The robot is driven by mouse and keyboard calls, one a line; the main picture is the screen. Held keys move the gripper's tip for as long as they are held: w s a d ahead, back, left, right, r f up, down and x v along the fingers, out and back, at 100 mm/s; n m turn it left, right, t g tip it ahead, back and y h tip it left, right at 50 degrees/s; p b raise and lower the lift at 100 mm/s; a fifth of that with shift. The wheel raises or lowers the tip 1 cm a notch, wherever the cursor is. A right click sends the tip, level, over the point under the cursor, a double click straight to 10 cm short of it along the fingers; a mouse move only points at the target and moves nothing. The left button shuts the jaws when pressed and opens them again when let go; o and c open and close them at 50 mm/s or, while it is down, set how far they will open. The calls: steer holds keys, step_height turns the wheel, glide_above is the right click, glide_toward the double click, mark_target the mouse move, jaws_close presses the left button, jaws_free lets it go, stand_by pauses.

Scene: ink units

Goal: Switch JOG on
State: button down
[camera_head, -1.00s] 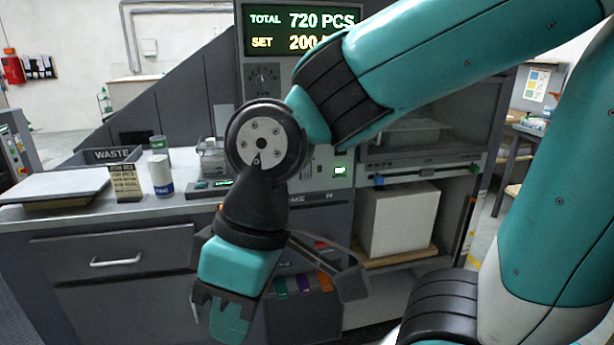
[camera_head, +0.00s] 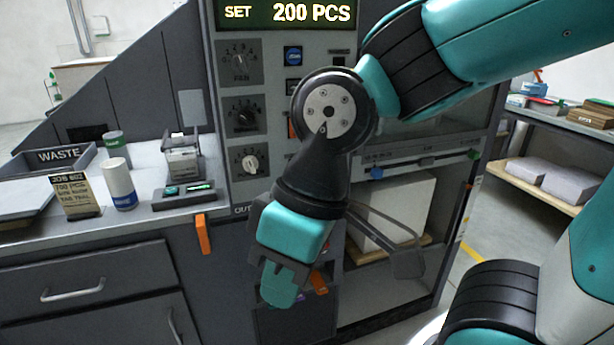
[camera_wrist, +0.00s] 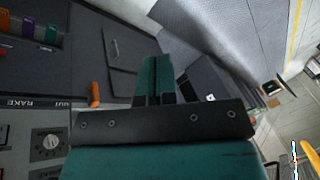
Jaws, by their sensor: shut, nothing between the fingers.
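The machine's grey control panel (camera_head: 262,190) stands ahead, partly hidden behind my arm. It carries several dark dial plates with knobs, among them a fan knob (camera_head: 239,62) and a lower pale knob (camera_head: 250,164), and a blue button (camera_head: 293,56). I cannot read a JOG label; a switch with that name may be behind my arm. My gripper (camera_head: 277,292) points down in front of the panel's lower part, shut and empty. In the wrist view its teal fingers (camera_wrist: 156,78) are together, with a pale knob (camera_wrist: 50,144) to the left.
A counter (camera_head: 150,222) at left holds a WASTE bin (camera_head: 62,158), a white-and-blue can (camera_head: 119,184), a job card (camera_head: 75,196) and a small device (camera_head: 184,190). An orange handle (camera_head: 203,234) projects at its edge. A white paper stack (camera_head: 397,212) sits on the right shelf.

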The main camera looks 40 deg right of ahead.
steer(key=w+d+f+m+t+p, duration=0.1)
steer(key=w+d+f+m+t, duration=0.15)
steer(key=w+m, duration=0.5)
steer(key=w+d+f+m+t+p, duration=0.2)
steer(key=w+m+t, duration=0.2)
steer(key=w+m, duration=0.4)
steer(key=w+d+f+m+t+p, duration=0.1)
steer(key=w+d+f+m+t, duration=0.15)
steer(key=w+m, duration=0.5)
steer(key=d+f+m+t+h+p, duration=0.3)
steer(key=d+m+t+h, duration=0.4)
steer(key=d+m, duration=0.9)
steer(key=f+m+h, duration=0.1)
steer(key=m, duration=0.6)
steer(key=shift+s+h, duration=0.3)
steer(key=shift+h, duration=0.1)
steer(key=shift+w+f+b, duration=0.1)
steer(key=shift+f+b, duration=0.05)
steer(key=shift+b, duration=0.25)
